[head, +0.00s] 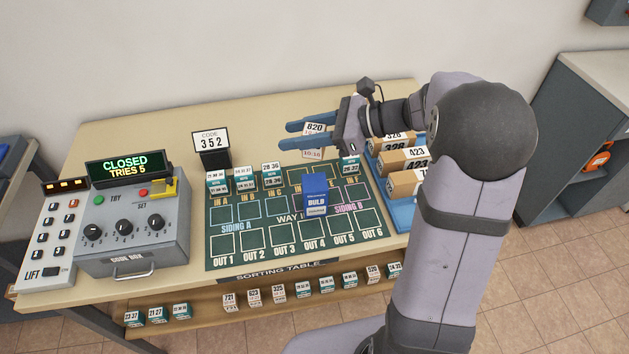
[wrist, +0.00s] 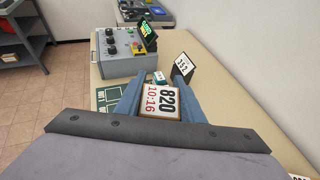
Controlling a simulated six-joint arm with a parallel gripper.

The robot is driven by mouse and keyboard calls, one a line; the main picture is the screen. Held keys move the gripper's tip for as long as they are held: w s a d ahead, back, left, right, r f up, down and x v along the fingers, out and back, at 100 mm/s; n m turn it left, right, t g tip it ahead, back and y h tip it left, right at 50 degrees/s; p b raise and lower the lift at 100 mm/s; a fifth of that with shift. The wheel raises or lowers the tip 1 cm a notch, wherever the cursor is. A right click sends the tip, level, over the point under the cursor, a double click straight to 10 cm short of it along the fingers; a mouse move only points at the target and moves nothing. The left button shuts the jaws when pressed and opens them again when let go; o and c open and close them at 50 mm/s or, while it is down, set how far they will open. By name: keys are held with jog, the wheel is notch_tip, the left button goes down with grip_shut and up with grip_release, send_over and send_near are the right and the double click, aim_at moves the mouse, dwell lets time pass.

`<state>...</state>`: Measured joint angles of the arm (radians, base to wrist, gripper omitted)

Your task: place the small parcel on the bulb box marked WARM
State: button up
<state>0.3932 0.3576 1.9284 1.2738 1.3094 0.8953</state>
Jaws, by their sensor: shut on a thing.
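My gripper (head: 288,136) is shut on a small parcel (head: 314,128) and holds it above the back of the sorting table, over the mat's far edge. The parcel has a white face reading 820 and 10:16, and it shows between the blue fingers in the wrist view (wrist: 160,102). A blue box (head: 316,194) labelled BULB stands on the green mat, in front of the gripper in the head view. I cannot read WARM on it. The bulb box is not visible in the wrist view.
The green mat (head: 225,262) has marked squares. Several small numbered boxes stand along its back. A grey code box (head: 130,225) reads CLOSED, TRIES 5. Brown parcels (head: 402,160) sit in a blue rack at right, close to my arm.

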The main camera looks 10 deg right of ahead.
notch_tip(320, 180, down, 10)
jog(key=p, duration=0.1)
jog(key=shift+p, duration=0.4)
dwell(0.5)
jog(key=shift+f, duration=0.2)
jog(key=o, duration=1.1)
jog(key=shift+r, duration=0.1)
jog(key=b+v, duration=0.3)
jog(key=v, duration=0.9)
jog(key=shift+w+r, duration=0.1)
jog(key=shift+r, duration=0.05)
